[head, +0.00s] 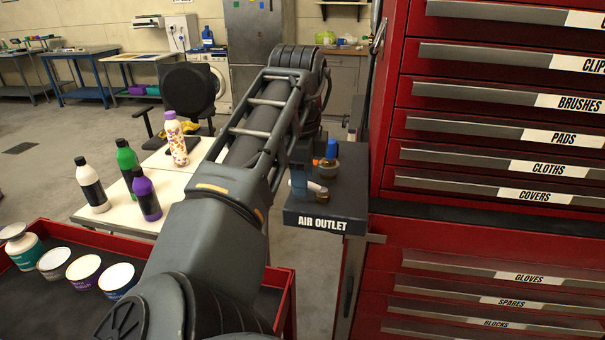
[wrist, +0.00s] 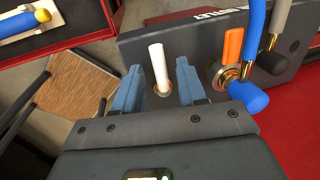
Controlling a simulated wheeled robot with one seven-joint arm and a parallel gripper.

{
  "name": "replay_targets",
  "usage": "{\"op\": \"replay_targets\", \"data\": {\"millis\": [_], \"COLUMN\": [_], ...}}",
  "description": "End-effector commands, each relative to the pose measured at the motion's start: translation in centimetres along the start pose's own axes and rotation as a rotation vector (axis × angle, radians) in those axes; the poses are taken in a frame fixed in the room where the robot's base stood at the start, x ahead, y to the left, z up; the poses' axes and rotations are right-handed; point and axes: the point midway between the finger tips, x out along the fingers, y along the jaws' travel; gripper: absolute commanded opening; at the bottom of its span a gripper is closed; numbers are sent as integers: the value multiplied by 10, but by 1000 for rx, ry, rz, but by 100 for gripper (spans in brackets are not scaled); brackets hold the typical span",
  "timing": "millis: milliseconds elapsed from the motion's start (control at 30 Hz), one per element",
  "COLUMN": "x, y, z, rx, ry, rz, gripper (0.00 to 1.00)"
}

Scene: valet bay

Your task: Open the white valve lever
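The white valve lever (wrist: 157,62) sticks up from a round brass fitting on the dark AIR OUTLET box (wrist: 140,46). In the wrist view it lies between the two blue fingers of my gripper (wrist: 158,80), with a visible gap on each side. My gripper is open, and I see no contact with the lever. In the head view, my arm reaches over to the AIR OUTLET box (head: 322,223). The white lever (head: 315,187) shows there as a small pale piece beside my gripper (head: 300,175), partly hidden by it.
An orange lever (wrist: 232,45) on a brass fitting stands close to the right finger, with a blue hose (wrist: 256,30) and a grey hose (wrist: 281,22) beside it. A red drawer cabinet (head: 385,150) stands right of the box. A table with bottles (head: 110,205) is to the left.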

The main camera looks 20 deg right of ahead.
Motion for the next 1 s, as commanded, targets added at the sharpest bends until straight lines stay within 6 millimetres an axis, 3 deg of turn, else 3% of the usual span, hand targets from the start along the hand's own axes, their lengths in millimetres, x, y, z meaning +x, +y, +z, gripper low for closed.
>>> {"op": "replay_targets", "data": {"millis": [67,400,1000], "x": [0,0,0], "y": [0,0,-3], "z": [0,0,1], "rx": [0,0,-6], "ry": [0,0,-1], "rz": [0,0,1], "gripper": [33,1,0]}}
